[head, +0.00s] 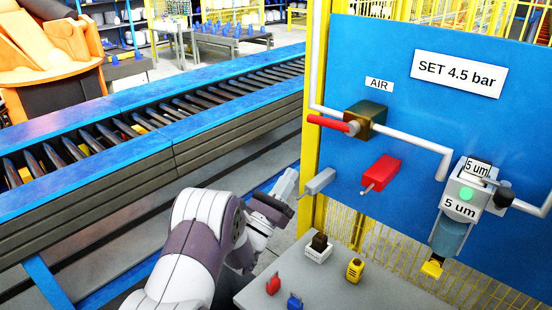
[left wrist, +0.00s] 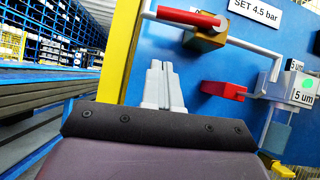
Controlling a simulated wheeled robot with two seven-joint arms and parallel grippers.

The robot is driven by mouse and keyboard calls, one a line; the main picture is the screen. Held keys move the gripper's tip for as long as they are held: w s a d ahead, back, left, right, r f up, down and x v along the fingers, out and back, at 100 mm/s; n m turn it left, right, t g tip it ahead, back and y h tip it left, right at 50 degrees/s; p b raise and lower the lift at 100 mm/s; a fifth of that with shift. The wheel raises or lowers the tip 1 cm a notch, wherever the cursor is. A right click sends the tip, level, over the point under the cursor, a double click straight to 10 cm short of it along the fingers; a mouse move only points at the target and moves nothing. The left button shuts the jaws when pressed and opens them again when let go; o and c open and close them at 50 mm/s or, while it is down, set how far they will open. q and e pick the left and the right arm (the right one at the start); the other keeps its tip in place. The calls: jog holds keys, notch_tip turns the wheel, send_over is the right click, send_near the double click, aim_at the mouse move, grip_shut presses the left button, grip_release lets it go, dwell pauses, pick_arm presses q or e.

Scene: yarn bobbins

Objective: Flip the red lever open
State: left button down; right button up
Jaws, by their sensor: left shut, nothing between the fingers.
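The red lever (head: 328,123) is a bar pointing left from a brass valve body (head: 366,118) on the white air pipe, at the blue panel's left edge. It lies roughly in line with the pipe. The left wrist view shows the lever (left wrist: 188,15) and the valve body (left wrist: 206,38) above and right of my fingertips. My left gripper (head: 285,184) is shut and empty, below and left of the lever in the head view, apart from it. Its closed fingers (left wrist: 161,85) point toward the panel in the left wrist view. My right gripper is not in view.
The blue panel (head: 425,120) also carries a grey fitting (head: 320,181) close to my left gripper, a red fitting (head: 382,172) and a filter unit (head: 460,200). A grey table (head: 340,285) with small parts stands below. A conveyor (head: 200,140) runs at left.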

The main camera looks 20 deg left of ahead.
aim_at(331, 123)
pick_arm(q)
jog(key=s+r+p+x, duration=0.1)
jog(key=p+x, duration=0.4)
jog(key=x, duration=0.6)
jog(key=shift+a+r, duration=0.4)
jog(key=shift+r, duration=0.1)
